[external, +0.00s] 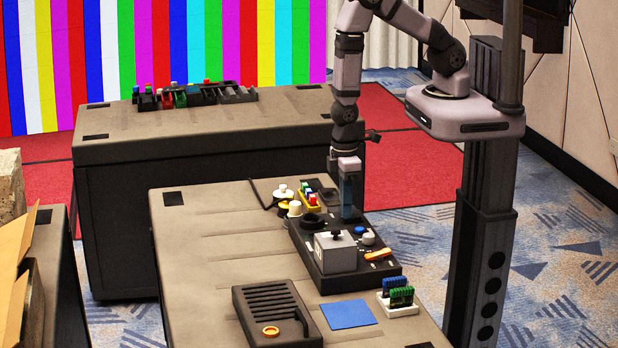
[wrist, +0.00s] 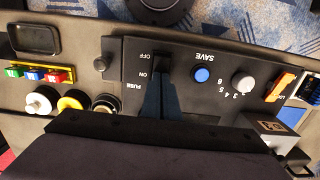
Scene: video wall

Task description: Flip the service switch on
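The service switch (wrist: 161,58) is a small dark toggle on the black control panel (wrist: 132,57), between the printed words OFF and ON, which read upside down in the wrist view. My gripper (wrist: 160,82) points down at the panel with its two blue-grey fingers together, right beside the switch on the ON side. I cannot tell whether the fingertips touch the toggle, and they partly hide its slot. In the external view my gripper (external: 348,214) is low over the far part of the panel (external: 317,281), and the switch is hidden behind it.
A blue SAVE button (wrist: 202,75), a numbered grey knob (wrist: 243,83) and an orange lever (wrist: 280,86) sit right of the switch. A grey box with a black handle (external: 336,252) stands on the panel. Coloured blocks (wrist: 36,74) and round plugs (wrist: 72,101) lie left.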

